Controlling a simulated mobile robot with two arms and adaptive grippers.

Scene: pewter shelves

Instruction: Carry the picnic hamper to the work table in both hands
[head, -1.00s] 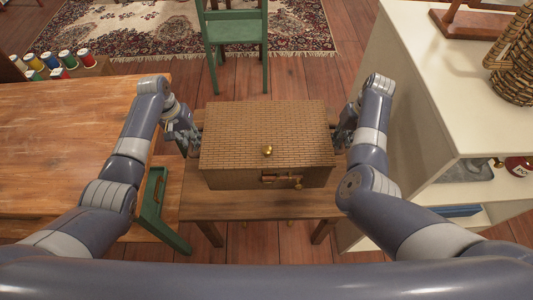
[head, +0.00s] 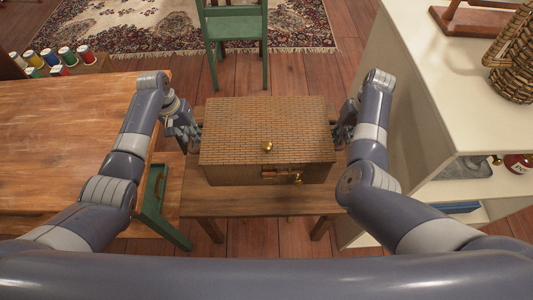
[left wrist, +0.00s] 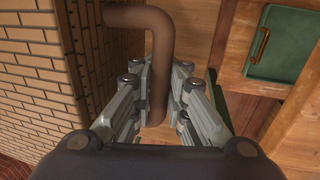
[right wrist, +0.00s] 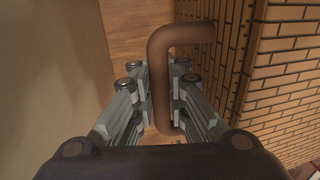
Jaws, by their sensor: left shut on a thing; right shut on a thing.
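The work table (head: 70,135) is the wooden top at the left.
The low bench (head: 265,203) is below the hamper. A white shelf unit (head: 430,90) stands close at the right, with a wicker basket (head: 515,60) on top. A green chair (head: 235,30) is behind. Several thread spools (head: 50,60) are at the back left.

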